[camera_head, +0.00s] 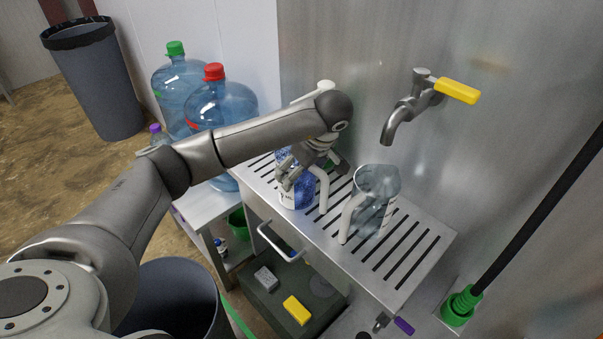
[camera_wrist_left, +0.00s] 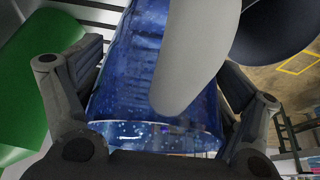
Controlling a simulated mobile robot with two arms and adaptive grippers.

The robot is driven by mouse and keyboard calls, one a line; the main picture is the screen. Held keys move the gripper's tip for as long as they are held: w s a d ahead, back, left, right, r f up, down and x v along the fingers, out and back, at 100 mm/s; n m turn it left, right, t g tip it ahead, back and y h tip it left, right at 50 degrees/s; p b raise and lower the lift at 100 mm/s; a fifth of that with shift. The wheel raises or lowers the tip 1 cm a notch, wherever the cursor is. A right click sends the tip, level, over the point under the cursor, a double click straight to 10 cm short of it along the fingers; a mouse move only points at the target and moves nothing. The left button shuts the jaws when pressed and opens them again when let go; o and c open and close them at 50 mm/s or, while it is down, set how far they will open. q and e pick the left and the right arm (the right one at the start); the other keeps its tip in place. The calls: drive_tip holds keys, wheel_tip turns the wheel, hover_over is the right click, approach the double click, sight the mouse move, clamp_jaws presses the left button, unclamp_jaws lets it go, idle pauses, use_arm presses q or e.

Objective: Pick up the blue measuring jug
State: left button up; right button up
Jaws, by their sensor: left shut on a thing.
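The blue measuring jug (camera_head: 297,194), with a white handle, is upright at the left part of the slotted metal drain shelf (camera_head: 425,240). My left gripper (camera_head: 312,170) comes over it from above and is shut on it, hiding part of its upper body. In the left wrist view the blue jug (camera_wrist_left: 135,75) fills the space between the two fingers, with its pale handle (camera_wrist_left: 190,50) in front. I cannot tell whether its base touches the shelf. My right gripper is not in view.
A clear jug (camera_head: 376,200) with a pale handle stands to the right on the shelf, below the tap (camera_head: 405,115) with a yellow lever. Large water bottles (camera_head: 215,105) stand at the left. A green object (camera_wrist_left: 30,80) is close to the gripper in the wrist view.

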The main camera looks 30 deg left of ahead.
use_arm(q)
drive_tip(key=shift+r+b, duration=0.25)
drive_tip(key=shift+b, duration=0.2)
drive_tip(key=c, duration=0.4)
drive_tip(key=s+d+r, duration=0.1)
drive_tip(key=s+r, duration=0.3)
drive_tip(key=s+d+r+b, duration=0.1)
drive_tip(key=s+d+r, duration=0.1)
drive_tip(key=s+r, duration=0.2)
drive_tip(key=s+d+r, duration=0.2)
drive_tip(key=s+r, duration=0.2)
drive_tip(key=s, duration=0.1)
drive_tip(key=shift+r+b, duration=0.1)
drive_tip(key=shift+b, duration=0.2)
